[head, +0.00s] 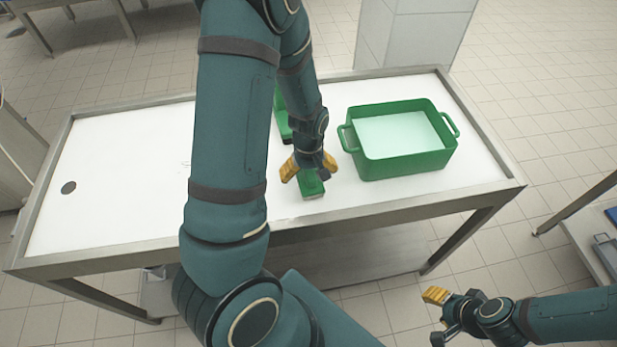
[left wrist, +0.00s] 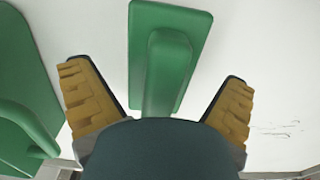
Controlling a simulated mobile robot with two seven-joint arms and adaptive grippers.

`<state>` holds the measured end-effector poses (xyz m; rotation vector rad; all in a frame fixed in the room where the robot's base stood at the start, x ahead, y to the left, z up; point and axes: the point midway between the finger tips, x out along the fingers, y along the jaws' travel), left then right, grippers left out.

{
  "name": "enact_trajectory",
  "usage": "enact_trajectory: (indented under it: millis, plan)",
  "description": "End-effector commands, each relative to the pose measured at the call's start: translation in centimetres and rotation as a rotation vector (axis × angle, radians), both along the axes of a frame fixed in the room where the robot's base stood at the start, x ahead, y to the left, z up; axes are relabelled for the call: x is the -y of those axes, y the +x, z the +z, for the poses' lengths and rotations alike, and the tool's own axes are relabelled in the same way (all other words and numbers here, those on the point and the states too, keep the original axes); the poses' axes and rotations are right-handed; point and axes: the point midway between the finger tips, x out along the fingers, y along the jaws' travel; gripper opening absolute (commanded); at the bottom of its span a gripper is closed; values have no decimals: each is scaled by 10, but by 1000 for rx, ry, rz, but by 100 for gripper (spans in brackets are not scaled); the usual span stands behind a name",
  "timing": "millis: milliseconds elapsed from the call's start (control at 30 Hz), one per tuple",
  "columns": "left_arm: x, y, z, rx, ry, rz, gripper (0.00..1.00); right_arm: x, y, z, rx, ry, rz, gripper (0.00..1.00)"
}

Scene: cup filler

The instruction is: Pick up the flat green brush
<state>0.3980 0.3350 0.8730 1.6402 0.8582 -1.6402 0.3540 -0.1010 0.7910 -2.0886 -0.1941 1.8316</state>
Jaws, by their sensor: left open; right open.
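The flat green brush (head: 313,187) lies on the white table top, partly hidden by my left gripper (head: 309,166) above it. In the left wrist view the brush shows its flat green block (left wrist: 142,40) and raised handle (left wrist: 170,65). My left gripper is open, with its yellow-padded fingers apart on either side of the handle and clear gaps between them and the brush. The rear of the handle is hidden behind the gripper body. My right gripper (head: 437,315) is open and empty, low in front of the table at the right.
A green two-handled tub (head: 408,168) with pale contents stands right of the brush. Another green object (head: 283,128) with a dark base stands farther back, partly hidden by my left arm. The left part of the metal-framed table (head: 120,150) is clear except for a dark round spot.

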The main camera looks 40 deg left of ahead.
Motion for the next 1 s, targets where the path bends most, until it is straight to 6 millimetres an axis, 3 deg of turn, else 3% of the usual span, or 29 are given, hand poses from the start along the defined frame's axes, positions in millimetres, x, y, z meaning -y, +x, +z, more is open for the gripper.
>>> enact_trajectory:
  millis: [133,433,467,667,1000]
  plan:
    - [0,-1,-19,-2,0,1,100,0,-2,-6,-3,0,2,47]
    - [0,0,-22,0,0,1,100,0,-2,-5,-4,1,3,47]
    - [0,0,-22,0,0,1,93,0,-2,-5,-4,1,3,47]
    - [0,0,-22,0,0,1,23,0,-2,-6,-4,0,3,47]
    - [0,0,-21,1,0,1,23,0,-2,-5,-4,0,3,47]
